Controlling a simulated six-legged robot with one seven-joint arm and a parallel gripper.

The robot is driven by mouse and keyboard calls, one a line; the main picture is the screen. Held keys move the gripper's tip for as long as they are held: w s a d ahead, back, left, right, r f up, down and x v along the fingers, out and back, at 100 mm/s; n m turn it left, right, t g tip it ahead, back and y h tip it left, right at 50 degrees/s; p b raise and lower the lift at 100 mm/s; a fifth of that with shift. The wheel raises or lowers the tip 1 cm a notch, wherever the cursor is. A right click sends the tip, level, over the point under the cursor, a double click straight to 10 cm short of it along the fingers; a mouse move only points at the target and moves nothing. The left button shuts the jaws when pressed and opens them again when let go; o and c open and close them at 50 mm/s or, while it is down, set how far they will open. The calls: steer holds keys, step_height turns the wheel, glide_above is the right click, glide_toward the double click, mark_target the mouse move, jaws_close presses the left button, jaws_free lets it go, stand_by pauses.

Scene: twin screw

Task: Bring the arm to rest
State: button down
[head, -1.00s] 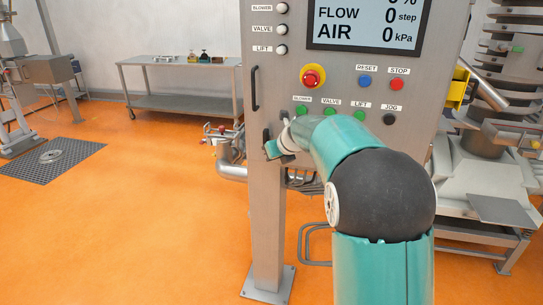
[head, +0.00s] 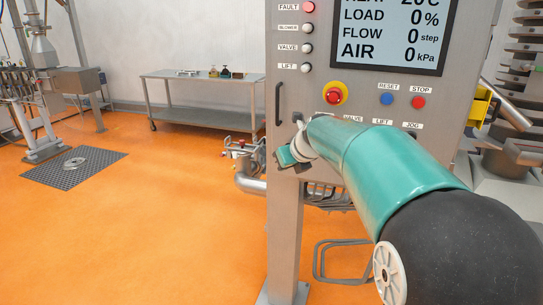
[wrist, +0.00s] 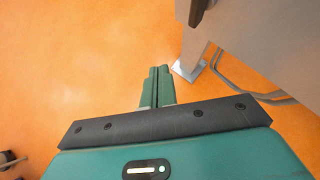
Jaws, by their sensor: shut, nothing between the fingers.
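My gripper (wrist: 158,85) shows in the wrist view with its two green fingers together and nothing between them, over bare orange floor. In the head view my teal arm reaches from the lower right across the front of the grey control cabinet (head: 350,155). The arm's end is near the cabinet's lower left corner, and my fingertips are hard to make out there. The cabinet's edge and post (wrist: 195,55) show at the right of the wrist view, apart from the fingers. My arm hides part of the lower button row.
The cabinet carries a screen (head: 395,30), a red emergency knob (head: 335,95), a blue button (head: 387,99) and a red button (head: 418,102). Pipework (head: 245,175) sits behind its post. A steel table (head: 200,90) stands at the back.

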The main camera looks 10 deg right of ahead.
steer(key=s+f+n+g+h, duration=0.1)
steer(key=s+f+n, duration=0.2)
steer(key=s+n, duration=1.3)
steer(key=s+a+f+n+g+h, duration=0.1)
steer(key=s+f+n, duration=0.2)
steer(key=s+n, duration=1.3)
steer(key=s, duration=0.4)
steer(key=shift+a+f+g+h, duration=0.15)
steer(key=shift+f+g+h, duration=0.15)
steer(key=shift+g, duration=0.1)
